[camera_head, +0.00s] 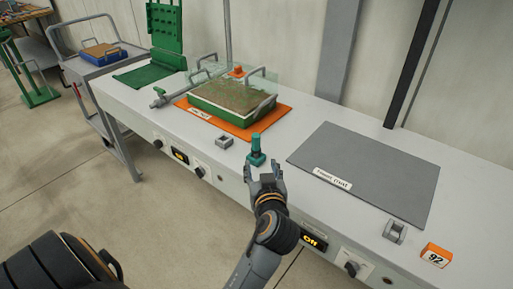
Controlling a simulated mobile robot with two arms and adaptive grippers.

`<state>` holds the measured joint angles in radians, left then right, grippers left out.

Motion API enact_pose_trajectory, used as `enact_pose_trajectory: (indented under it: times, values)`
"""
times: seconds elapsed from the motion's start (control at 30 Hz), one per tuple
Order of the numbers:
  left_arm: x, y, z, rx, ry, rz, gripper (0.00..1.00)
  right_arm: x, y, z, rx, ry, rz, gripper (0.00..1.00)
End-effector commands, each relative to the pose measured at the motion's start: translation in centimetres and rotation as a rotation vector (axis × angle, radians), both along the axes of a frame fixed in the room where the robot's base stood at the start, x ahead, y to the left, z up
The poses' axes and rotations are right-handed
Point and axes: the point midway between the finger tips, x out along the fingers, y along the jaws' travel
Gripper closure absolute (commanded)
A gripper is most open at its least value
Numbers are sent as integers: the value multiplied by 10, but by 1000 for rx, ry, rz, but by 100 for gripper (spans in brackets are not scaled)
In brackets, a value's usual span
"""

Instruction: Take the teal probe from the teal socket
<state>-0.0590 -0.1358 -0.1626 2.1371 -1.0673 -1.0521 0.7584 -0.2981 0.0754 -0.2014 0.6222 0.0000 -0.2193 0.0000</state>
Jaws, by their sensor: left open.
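The teal probe (256,144) stands upright near the front edge of the pale bench. It sits in a low teal socket (256,159), partly hidden at its near side. My left gripper (262,170) is open and empty just in front of the socket, its fingers pointing toward the probe. The fingers look apart from the probe; whether one touches the socket cannot be told. My right gripper is not in view.
A grey socket (224,142) stands left of the probe. Behind is a green tray (227,115) with brown fill and a clear guard on an orange mat (262,126). A grey mat (375,165) lies right. A second grey socket (395,231) and an orange block marked 92 (436,255) stand farther right.

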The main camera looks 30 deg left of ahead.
Motion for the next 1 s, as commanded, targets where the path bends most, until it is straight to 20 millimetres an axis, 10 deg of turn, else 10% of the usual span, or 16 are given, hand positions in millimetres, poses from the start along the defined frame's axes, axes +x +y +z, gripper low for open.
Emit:
enact_pose_trajectory:
  times: [1.0]
  values:
    - [100,83,-21,7,-21,9,48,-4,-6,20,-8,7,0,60]
